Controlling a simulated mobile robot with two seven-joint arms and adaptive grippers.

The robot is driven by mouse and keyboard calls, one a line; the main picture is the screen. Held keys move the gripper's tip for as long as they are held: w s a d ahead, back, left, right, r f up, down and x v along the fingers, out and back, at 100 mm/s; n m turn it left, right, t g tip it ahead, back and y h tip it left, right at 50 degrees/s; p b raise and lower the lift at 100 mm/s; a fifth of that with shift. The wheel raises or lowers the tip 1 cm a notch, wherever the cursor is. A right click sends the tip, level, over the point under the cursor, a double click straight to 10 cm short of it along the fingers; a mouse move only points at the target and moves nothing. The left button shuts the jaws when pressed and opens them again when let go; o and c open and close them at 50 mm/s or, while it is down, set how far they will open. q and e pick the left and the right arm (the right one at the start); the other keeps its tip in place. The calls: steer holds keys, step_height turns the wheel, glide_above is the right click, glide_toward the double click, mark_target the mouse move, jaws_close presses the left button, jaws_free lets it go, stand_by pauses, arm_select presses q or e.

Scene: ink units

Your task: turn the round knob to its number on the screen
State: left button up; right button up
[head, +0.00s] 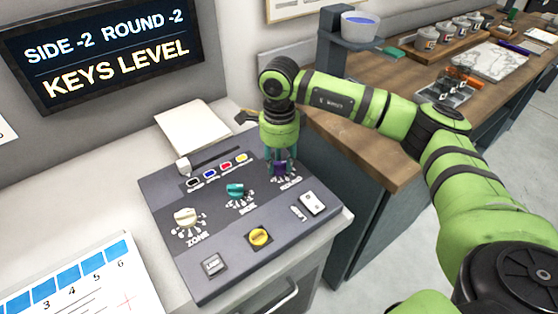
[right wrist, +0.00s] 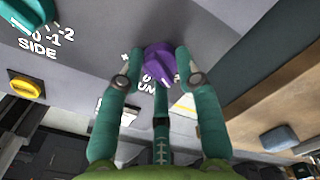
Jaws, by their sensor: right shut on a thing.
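The round knob (right wrist: 158,62) is purple with a pale pointer line and sits on the grey control panel (head: 215,255). Its label is partly hidden by my fingers. My right gripper (head: 280,165) comes down from above and is shut on this knob, with teal fingers around it in the right wrist view (right wrist: 158,80). The screen (head: 105,50) reads "SIDE -2 ROUND -2" and "KEYS LEVEL". The teal side knob (head: 235,190) stands left of the round knob. The exact number under the round knob's pointer cannot be read. My left gripper is not in view.
The panel also has a cream zone knob (head: 185,216), a yellow button (head: 259,237), a slider (head: 184,165), several coloured keys and two switches. A numbered sheet (head: 85,285) lies at front left. A wooden bench (head: 400,150) with cups stands at right.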

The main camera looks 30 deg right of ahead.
mark_target(280, 162)
steer(key=shift+s+f, duration=0.1)
steer(key=o, duration=1.1)
steer(key=shift+o, duration=0.2)
steer(key=shift+d, duration=0.1)
steer(key=shift+r, duration=0.2)
step_height(280, 162, up, 12)
steer(key=shift+f, duration=0.15)
